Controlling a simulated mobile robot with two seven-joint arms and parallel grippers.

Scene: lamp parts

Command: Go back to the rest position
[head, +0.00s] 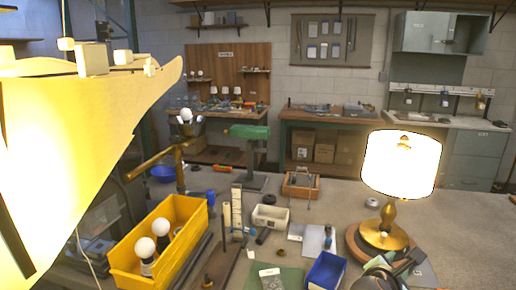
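A table lamp (388,215) stands upright and lit at the right of the workbench, with a glowing white shade (402,165) on a brass base. My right gripper (405,264) shows as dark and grey parts at the bottom edge, close in front of the lamp's base. Its fingers are not clear, so I cannot tell whether it is open or shut, or whether it touches the base. My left gripper is not in view. A yellow bin (128,262) at the lower left holds white bulbs (145,248).
A large glowing yellowish shape (70,150) fills the near left and hides part of the room. A blue bin (326,271), a white bin (270,217) and a wooden tray (301,186) stand mid-bench. The bench (465,225) right of the lamp is clear.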

